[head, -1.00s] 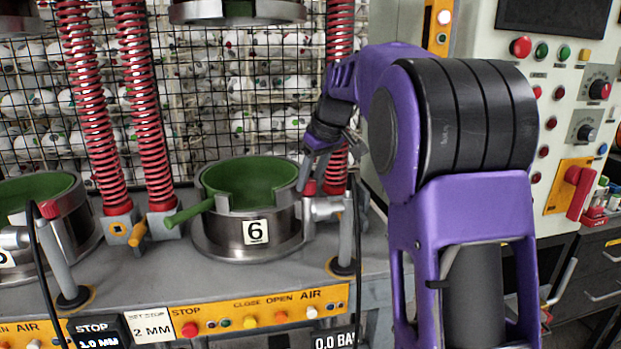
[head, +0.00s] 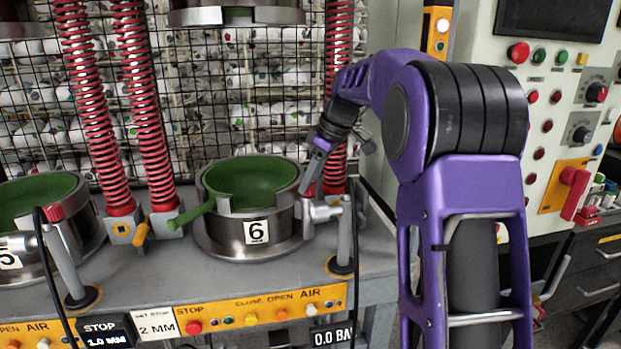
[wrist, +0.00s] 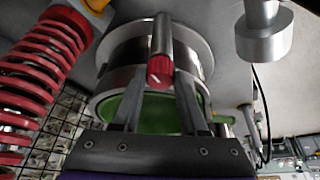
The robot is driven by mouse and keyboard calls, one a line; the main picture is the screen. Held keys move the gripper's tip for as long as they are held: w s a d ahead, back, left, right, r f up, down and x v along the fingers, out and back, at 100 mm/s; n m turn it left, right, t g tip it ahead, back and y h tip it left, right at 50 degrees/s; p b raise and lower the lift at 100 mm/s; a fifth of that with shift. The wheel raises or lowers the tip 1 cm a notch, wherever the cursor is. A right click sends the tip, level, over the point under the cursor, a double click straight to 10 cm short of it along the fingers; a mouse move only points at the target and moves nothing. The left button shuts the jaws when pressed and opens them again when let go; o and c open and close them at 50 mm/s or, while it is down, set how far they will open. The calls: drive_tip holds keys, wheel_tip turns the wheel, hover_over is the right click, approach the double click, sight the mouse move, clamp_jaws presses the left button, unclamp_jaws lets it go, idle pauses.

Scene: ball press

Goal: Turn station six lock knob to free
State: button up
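Station six is a steel cup with a green lining (head: 255,185) and a "6" label, on the grey bench. Its lock knob is red with a white line and shows in the wrist view (wrist: 160,71) at the end of a steel cylinder (wrist: 162,35). In the head view the knob is mostly hidden behind my fingers, at the cup's right side. My gripper (head: 306,187) points down there. In the wrist view my gripper (wrist: 159,78) is open, one finger on each side of the knob, with gaps visible. Whether the fingertips reach past the knob's face is unclear.
A red spring column (head: 337,100) stands close behind my gripper. A steel fitting (head: 320,210) and a grey post (head: 344,235) stand right of the cup. A green handle (head: 190,215) sticks out left. A control cabinet (head: 545,90) is at right.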

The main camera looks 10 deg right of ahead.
drive_tip(key=o, duration=0.4)
drive_tip(key=p+v, duration=0.2)
drive_tip(key=v, duration=1)
drive_tip(key=shift+w, duration=0.1)
